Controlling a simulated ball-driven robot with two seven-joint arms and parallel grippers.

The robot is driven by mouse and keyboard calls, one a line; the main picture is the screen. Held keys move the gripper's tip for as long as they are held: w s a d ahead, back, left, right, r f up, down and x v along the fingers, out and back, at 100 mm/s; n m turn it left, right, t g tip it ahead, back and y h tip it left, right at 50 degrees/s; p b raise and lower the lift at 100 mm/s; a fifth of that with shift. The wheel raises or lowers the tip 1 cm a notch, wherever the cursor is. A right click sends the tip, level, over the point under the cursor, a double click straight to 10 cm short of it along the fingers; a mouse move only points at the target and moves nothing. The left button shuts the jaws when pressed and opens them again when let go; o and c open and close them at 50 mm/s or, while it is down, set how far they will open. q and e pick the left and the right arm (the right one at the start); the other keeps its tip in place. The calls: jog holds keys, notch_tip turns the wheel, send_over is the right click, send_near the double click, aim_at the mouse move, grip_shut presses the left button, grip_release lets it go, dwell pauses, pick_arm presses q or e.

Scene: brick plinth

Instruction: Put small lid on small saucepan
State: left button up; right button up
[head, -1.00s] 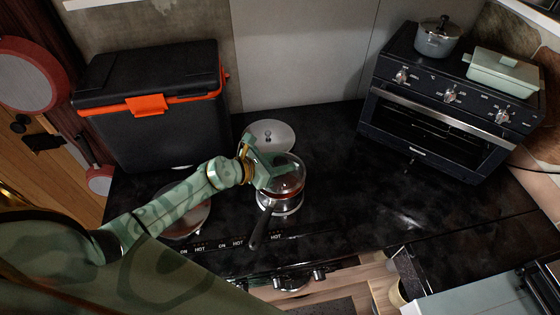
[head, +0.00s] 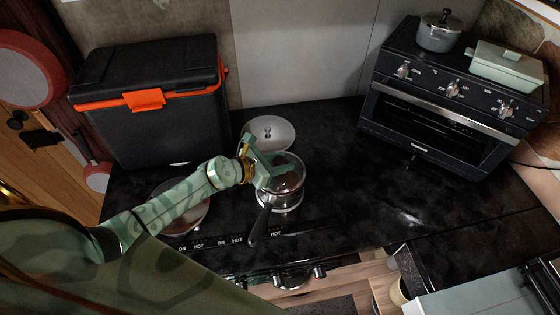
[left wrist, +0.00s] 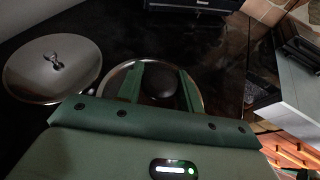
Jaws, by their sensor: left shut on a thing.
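The small saucepan (head: 283,203) stands on the dark hob, its black handle (head: 260,225) pointing toward the front. The small glass lid (head: 291,172) is over its opening and looks level and centred. I cannot tell for certain whether its rim touches the pan all round. My left gripper (head: 274,170) is shut on the lid. In the left wrist view its two green fingers stand either side of the lid's dark round knob (left wrist: 157,84), and the lid's rim shows around them. My right gripper is not in view.
A larger lid with a metal knob (head: 268,132) lies just behind the saucepan. A pan (head: 181,212) is partly under my left arm. A black cooler box (head: 150,110) stands at the left and an oven (head: 450,105) at the right. The counter between saucepan and oven is clear.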

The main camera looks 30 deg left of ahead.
pick_arm(q)
jog(key=shift+f+b, duration=0.5)
jog(key=shift+f, duration=0.05)
jog(key=o, duration=1.2)
jog(key=shift+b+v, duration=0.3)
jog(key=shift+v, duration=7.85)
jog(key=shift+s+f, duration=0.1)
